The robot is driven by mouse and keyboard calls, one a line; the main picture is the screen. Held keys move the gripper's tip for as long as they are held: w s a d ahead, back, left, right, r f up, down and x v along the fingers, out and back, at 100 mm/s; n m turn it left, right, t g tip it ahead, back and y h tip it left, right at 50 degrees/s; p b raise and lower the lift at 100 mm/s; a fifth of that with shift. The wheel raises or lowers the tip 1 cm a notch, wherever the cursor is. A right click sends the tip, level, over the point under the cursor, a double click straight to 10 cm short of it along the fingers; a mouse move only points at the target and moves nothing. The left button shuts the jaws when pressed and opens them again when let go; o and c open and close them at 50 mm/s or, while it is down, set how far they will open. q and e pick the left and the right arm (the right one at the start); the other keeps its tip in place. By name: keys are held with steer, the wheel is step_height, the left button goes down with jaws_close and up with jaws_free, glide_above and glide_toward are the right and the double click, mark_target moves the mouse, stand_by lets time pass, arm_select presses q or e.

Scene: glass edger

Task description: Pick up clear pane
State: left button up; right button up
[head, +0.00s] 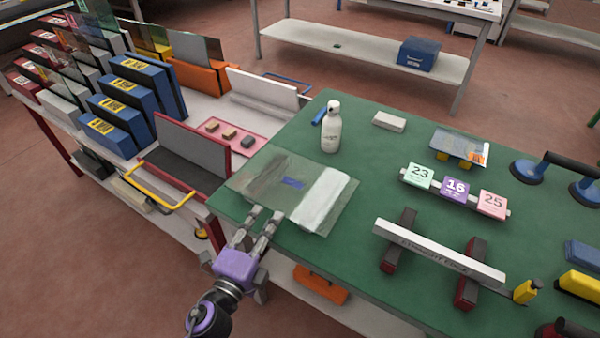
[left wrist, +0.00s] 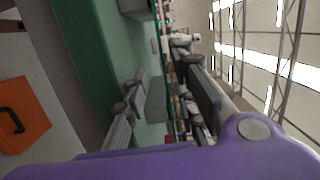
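A large clear pane (head: 288,197) lies at the near left corner of the green table (head: 360,270). It shows a grey patch, a small blue mark and a broad white band. My left gripper (head: 265,213) is at the pane's near edge, fingers apart and pointing onto it. I cannot tell whether the fingertips touch the glass. In the left wrist view the two fingers of the gripper (left wrist: 168,95) stand apart with nothing clearly between them. A smaller clear pane (head: 462,146) rests on yellow-orange blocks farther back. My right gripper is not in view.
A white bottle (head: 331,128) stands just behind the large pane. Numbered blocks (head: 455,189), a white bar (head: 438,252) on dark red-ended supports and suction cups (head: 527,171) occupy the right. A rack of panes and blue boxes (head: 135,88) stands at left.

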mark_target(280, 199)
arm_select(q)
steer(key=shift+d+m, duration=0.15)
steer(key=shift+m, duration=0.15)
steer(key=shift+w+d+r, duration=0.15)
steer(key=shift+w, duration=0.05)
steer(key=x, duration=0.6)
steer(key=shift+w+d+r+p, duration=0.15)
steer(key=shift+r+p, duration=0.1)
steer(key=shift+p, duration=0.15)
steer(key=shift+w+d, duration=0.1)
steer(key=shift+w, duration=0.25)
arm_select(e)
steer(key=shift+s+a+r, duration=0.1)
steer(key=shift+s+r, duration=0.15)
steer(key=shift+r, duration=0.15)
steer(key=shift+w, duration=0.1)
arm_select(q)
jaws_close()
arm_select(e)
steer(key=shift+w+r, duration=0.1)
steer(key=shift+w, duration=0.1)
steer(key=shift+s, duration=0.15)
arm_select(q)
steer(key=shift+r, duration=0.15)
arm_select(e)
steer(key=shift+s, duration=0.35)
